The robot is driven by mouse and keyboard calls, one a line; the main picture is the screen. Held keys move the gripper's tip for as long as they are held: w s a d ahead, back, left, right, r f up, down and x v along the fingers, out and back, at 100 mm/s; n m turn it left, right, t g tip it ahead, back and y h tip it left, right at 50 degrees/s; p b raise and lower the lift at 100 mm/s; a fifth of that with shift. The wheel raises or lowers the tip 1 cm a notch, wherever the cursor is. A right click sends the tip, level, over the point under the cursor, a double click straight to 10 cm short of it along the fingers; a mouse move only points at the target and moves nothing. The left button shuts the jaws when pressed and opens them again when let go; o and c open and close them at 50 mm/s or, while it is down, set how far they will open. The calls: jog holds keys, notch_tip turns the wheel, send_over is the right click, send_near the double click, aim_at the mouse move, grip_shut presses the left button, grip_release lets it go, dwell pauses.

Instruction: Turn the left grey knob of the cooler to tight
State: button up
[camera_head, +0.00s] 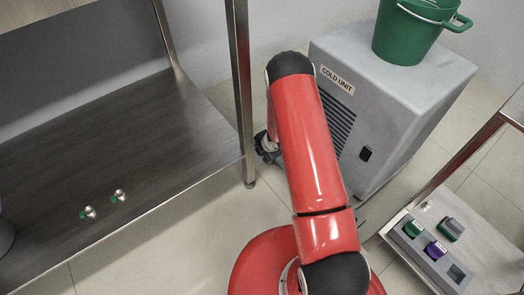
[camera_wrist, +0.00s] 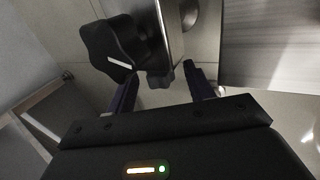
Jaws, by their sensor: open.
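The cooler (camera_head: 385,85) is a grey box labelled COLD UNIT, with a dark louvred grille on its front. My red arm crosses in front of it and hides part of its left side. In the wrist view a dark lobed knob (camera_wrist: 104,47) with a short white line shows just beyond my left finger. I cannot tell from its shade whether it is the left grey knob. My gripper (camera_wrist: 165,78) is open, its fingers apart, with the knob's edge near the left fingertip. Contact cannot be made out. In the head view the gripper is mostly hidden behind my arm.
A green bucket (camera_head: 408,32) stands on the cooler. A dark-topped metal table (camera_head: 130,150) with a leg (camera_head: 240,90) stands close on the left. A low cart (camera_head: 480,235) at right carries a grey tray (camera_head: 430,262) with coloured blocks. Tiled floor lies between.

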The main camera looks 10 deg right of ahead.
jog(key=p+v, duration=0.1)
jog(key=v, duration=0.6)
jog(key=shift+s+r, duration=0.2)
jog(key=shift+r, duration=0.1)
jog(key=shift+d, duration=0.1)
